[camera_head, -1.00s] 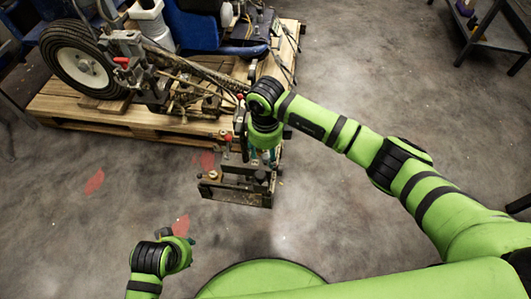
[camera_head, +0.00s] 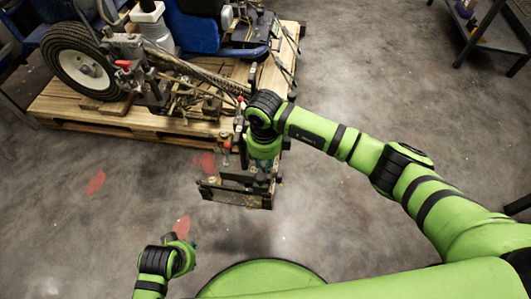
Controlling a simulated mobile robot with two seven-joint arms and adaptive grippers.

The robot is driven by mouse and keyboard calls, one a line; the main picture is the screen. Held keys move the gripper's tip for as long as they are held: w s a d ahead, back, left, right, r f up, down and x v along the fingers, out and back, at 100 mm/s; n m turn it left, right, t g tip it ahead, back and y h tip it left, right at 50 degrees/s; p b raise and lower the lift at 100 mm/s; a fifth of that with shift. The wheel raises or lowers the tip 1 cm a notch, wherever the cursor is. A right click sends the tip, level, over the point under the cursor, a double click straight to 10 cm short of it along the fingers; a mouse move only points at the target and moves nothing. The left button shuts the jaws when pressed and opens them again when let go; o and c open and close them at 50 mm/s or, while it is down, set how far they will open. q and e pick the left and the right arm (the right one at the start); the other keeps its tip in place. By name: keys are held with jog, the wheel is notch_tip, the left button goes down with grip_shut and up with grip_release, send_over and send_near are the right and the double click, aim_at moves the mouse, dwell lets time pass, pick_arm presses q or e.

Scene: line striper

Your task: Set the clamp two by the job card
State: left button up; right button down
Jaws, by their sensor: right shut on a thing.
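The line striper (camera_head: 165,75) stands on a wooden pallet (camera_head: 170,130), its wheel at the left. Its spray carriage (camera_head: 236,190), a dark metal frame with plates, hangs out past the pallet's front edge. My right gripper (camera_head: 264,172) points down over the carriage and is shut on a part there. My own wrist hides most of that part, so I cannot tell which clamp it is. A red-topped knob (camera_head: 227,145) shows just left of the wrist. My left gripper (camera_head: 190,243) is low at the left, away from the striper; its fingers barely show. I cannot make out a job card.
A dark metal shelf or bench (camera_head: 490,35) with small items stands at the upper right. Red paint patches (camera_head: 96,183) mark the concrete floor. The floor around the carriage and to the right is clear.

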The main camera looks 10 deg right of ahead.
pick_arm(q)
jog(key=shift+f, duration=0.35)
pick_arm(e)
jog(key=shift+s+a+f, duration=0.1)
jog(key=shift+s+a, duration=0.05)
jog(key=shift+s, duration=0.25)
jog(key=c, duration=1)
grip_release()
jog(key=shift+c, duration=0.2)
pick_arm(q)
jog(key=shift+s, duration=0.1)
pick_arm(e)
jog(key=shift+w+r, duration=0.1)
jog(key=shift+r, duration=0.45)
notch_tip(320, 180, up, 11)
pick_arm(q)
jog(key=shift+s, duration=0.1)
